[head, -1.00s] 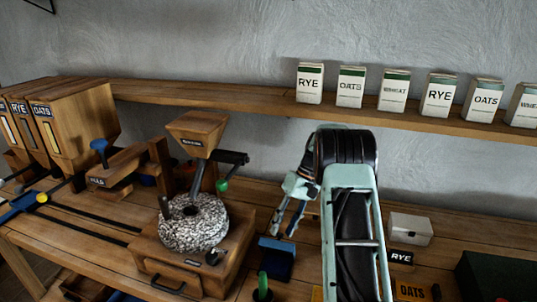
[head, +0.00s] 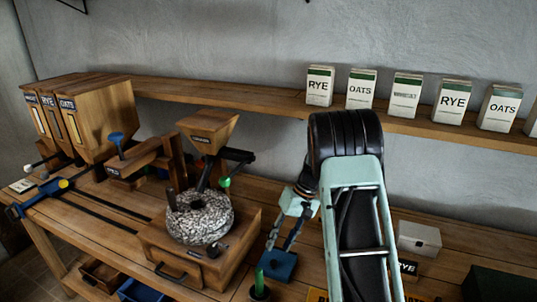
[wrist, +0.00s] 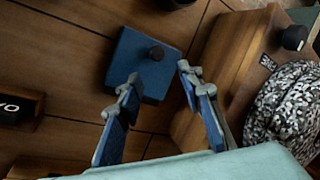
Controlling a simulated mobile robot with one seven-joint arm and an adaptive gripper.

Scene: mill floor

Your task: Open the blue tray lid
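In the head view my gripper (head: 279,243) points down close above the lid. I cannot tell from these views whether the fingers touch it. What lies under the lid is hidden.
The wooden mill (head: 185,255) with its speckled stone (head: 200,218) stands close beside the lid. A green-handled item (head: 260,283) stands in front. A white box (head: 418,238) and a RYE label are to the right. Packets line the shelf (head: 270,104) behind.

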